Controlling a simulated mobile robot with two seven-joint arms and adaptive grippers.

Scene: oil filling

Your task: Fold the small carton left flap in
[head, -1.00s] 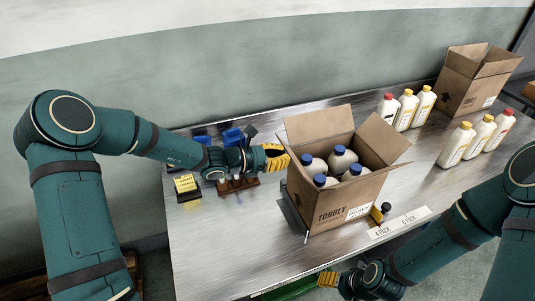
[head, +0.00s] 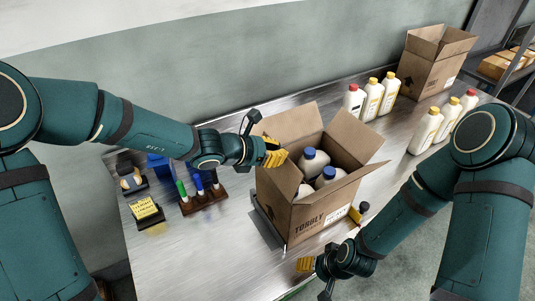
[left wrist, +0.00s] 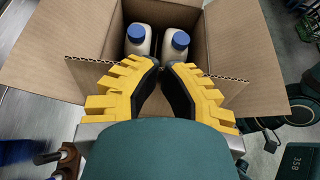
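The small brown carton (head: 320,215) stands open on the metal table, with blue-capped white bottles (head: 313,160) inside. Its back and right flaps stand up and outward. The left flap (left wrist: 120,72) appears tilted inward in the left wrist view, its corrugated edge crossing the opening in front of two bottles. My left gripper (head: 275,152) is at the carton's left rim. In the left wrist view its yellow fingers (left wrist: 161,70) nearly meet at the tips, over the flap, with nothing clearly held. My right gripper (head: 306,264) hangs by the table's front edge; its opening is unclear.
A larger open carton (head: 434,65) stands at the back right. White bottles with red and yellow caps (head: 372,98) stand near it in two groups. A holder with colored markers (head: 204,200) and a yellow note pad (head: 146,211) lie left. The front-left table is clear.

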